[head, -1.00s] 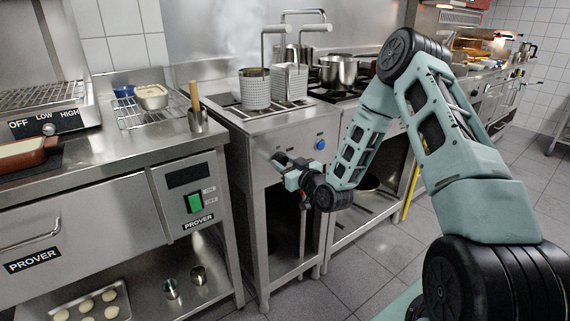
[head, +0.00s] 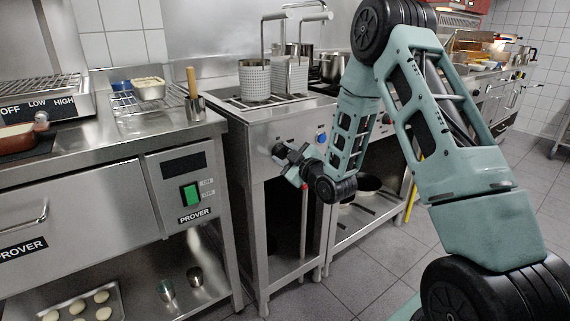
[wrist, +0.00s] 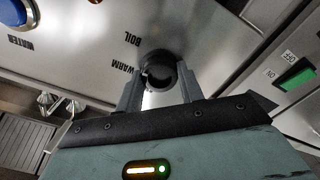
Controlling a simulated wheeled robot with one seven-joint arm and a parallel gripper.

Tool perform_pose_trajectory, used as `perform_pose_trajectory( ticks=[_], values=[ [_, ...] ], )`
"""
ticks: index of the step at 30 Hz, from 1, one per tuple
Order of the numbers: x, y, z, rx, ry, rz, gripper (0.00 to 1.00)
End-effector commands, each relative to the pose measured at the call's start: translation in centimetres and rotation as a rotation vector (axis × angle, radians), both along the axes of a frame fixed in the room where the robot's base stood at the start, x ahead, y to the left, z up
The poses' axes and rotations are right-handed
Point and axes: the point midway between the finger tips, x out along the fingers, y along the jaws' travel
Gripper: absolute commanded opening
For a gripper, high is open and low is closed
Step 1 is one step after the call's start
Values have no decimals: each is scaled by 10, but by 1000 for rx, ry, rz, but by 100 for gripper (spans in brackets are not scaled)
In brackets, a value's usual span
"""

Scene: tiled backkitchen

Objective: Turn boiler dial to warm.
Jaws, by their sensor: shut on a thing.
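The boiler (head: 258,140) is the steel unit with two perforated baskets in its top. Its black round dial (wrist: 158,68) shows in the wrist view on the steel front panel. The words BOIL and WARM are printed beside the dial, with WARM nearer its left side. My gripper (wrist: 159,84) is shut on the dial, one finger on each side of it. The dial's pointer is hard to make out.
A blue button (head: 321,137) marked WATER in the wrist view sits right of my gripper. The prover (head: 186,232) with a green switch (head: 190,193) stands to the left. Pots stand on the stove behind my arm. The floor in front is clear.

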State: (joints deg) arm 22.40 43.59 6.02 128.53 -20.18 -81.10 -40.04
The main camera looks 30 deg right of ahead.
Motion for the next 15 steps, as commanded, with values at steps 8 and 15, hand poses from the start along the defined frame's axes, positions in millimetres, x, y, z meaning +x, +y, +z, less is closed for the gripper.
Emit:
perform_pose_trajectory(
  ticks=[8, 15],
  values=[
    [0, 1, -5, -229, -8, 1, 15],
    [0, 0, -3, -359, -11, 0, 15]
  ],
)
